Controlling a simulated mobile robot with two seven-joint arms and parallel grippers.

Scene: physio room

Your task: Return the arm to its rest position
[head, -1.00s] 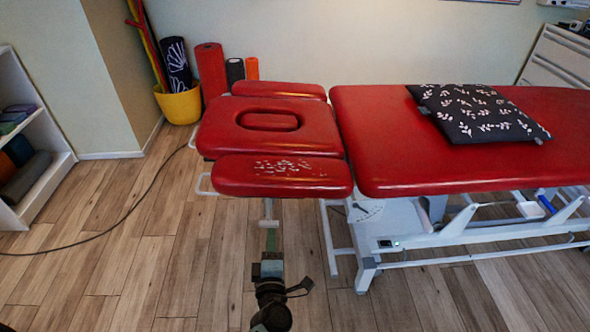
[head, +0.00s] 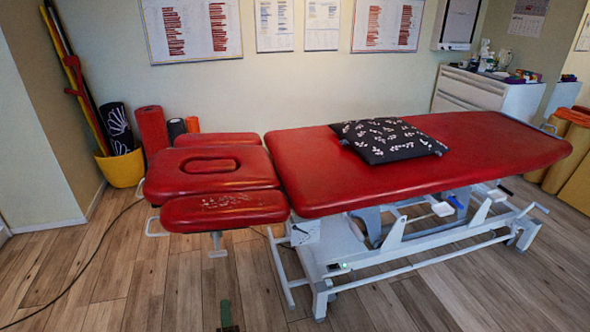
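Only the tip of my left gripper (head: 226,314) shows, as a small dark green piece at the bottom edge of the head view, over the wooden floor. It is in front of the red treatment table (head: 440,150), below its headrest part in the picture, and appears apart from it. Nothing is seen in it, but its fingers are too cut off to tell whether they are open. The rest of the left arm is out of the frame. My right gripper is not in view.
A dark leaf-patterned cushion (head: 388,140) lies on the table. A yellow bucket (head: 122,168) and rolled mats (head: 152,130) stand by the wall at left. A white drawer cabinet (head: 470,92) stands behind at right. A cable (head: 85,262) crosses the floor; the front floor is mostly clear.

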